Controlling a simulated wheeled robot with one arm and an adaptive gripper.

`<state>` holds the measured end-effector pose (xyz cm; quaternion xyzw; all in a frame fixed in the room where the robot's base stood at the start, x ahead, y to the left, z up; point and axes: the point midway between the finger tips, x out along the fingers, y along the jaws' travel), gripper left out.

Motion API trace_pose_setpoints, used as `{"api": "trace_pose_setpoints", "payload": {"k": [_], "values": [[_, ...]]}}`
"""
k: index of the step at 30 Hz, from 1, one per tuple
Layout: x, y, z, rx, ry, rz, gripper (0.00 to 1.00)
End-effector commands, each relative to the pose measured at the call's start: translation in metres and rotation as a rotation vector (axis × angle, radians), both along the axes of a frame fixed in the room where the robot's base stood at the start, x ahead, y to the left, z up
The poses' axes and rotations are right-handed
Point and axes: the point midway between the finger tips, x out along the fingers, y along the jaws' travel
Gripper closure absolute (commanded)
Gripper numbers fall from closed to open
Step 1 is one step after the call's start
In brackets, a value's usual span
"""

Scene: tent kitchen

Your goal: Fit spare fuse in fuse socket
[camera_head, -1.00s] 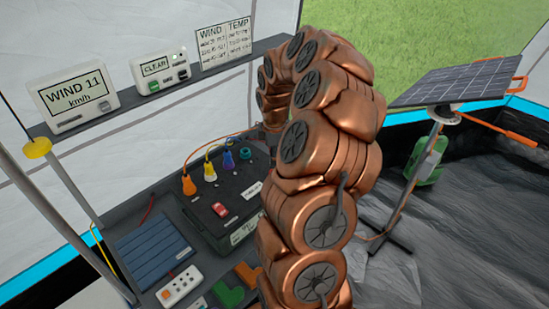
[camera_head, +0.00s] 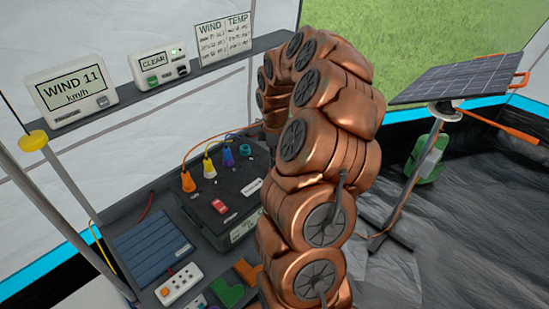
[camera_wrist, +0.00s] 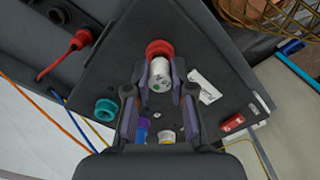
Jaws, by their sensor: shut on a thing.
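In the wrist view, my gripper (camera_wrist: 158,80) is shut on a white cylindrical fuse (camera_wrist: 160,72) with small dark and green marks. The fuse's far end meets a round red fitting (camera_wrist: 158,47), apparently the fuse socket, on the dark box (camera_wrist: 215,70). I cannot tell whether the end is inside the red ring or just in front of it. In the head view my arm hides the gripper, the fuse and the red fitting. The same box (camera_head: 238,194) shows there left of my arm.
A teal socket (camera_wrist: 106,109), orange (camera_head: 187,182), yellow (camera_head: 209,169) and blue (camera_head: 228,158) plugs with cables, and a red switch (camera_head: 219,206) sit on the box. A shelf (camera_head: 140,92) runs behind.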

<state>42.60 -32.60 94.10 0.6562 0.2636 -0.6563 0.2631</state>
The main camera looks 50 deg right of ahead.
Motion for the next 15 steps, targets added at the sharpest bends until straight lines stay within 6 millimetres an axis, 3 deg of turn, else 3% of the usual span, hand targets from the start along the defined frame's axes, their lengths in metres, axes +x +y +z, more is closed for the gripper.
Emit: {"api": "trace_pose_setpoints", "payload": {"k": [15], "values": [[-0.0001, -0.0001, -0.0089, 0.000, 0.000, 0.000, 1.00]]}}
